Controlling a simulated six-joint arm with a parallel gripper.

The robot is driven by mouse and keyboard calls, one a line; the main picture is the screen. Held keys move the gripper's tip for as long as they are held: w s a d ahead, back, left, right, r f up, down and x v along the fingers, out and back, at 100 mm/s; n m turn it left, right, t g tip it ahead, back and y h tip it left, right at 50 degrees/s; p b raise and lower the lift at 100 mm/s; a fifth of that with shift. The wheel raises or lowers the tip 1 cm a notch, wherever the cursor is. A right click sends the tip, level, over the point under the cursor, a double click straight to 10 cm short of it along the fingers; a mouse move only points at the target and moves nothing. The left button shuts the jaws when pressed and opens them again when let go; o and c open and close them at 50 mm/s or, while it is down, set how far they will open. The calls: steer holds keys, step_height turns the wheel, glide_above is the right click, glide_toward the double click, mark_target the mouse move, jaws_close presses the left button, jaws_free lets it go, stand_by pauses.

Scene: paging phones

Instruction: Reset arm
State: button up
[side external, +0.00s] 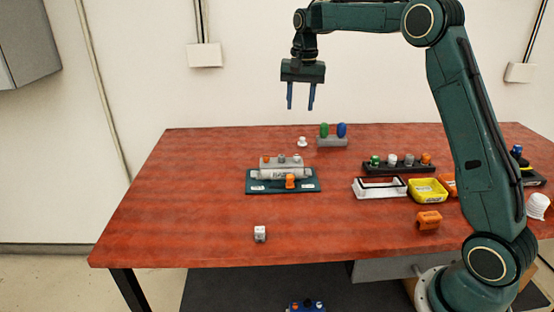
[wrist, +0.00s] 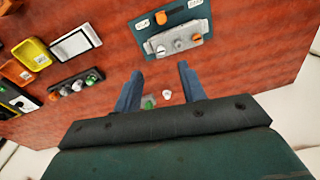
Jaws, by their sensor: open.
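My gripper (side external: 300,97) is raised in the air above the back of the red-brown table (side external: 190,220). Its two blue fingers are apart with nothing between them. The wrist view also shows the open gripper (wrist: 158,90), with the table far below. A dark teal board (side external: 255,186) lies in the middle of the table, bearing a grey block with knobs, a light cylinder and an orange piece (side external: 290,181). The board also shows at the top of the wrist view (wrist: 205,15).
A grey block (side external: 331,141) with a green and a blue knob stands at the back, beside a small white piece (side external: 302,141). On the right are a black knob rack (side external: 395,169), a white frame (side external: 379,194), a yellow tray (side external: 428,197) and an orange block (side external: 429,220). A white cube (side external: 260,234) sits near the front.

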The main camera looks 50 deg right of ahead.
steer(key=s+a+r+n+t, duration=0.1)
steer(key=s+a+r+n, duration=0.3)
steer(key=s, duration=0.4)
steer(key=s+a+r+n+t, duration=0.1)
steer(key=s+a+r, duration=0.2)
steer(key=s+a, duration=0.4)
steer(key=s+a+f+n+t, duration=0.1)
steer(key=s+a+f+n, duration=0.1)
steer(key=s, duration=0.7)
steer(key=s+a+f+n+t, duration=0.1)
steer(key=s+a+f+n, duration=0.1)
steer(key=s, duration=0.7)
step_height(320, 180, down, 2)
steer(key=shift+s+a+f+n+t, duration=0.15)
steer(key=shift+s+n+t, duration=0.25)
steer(key=shift+n, duration=0.4)
steer(key=shift+o, duration=0.5)
steer(key=shift+w, duration=0.1)
steer(key=shift+w, duration=0.1)
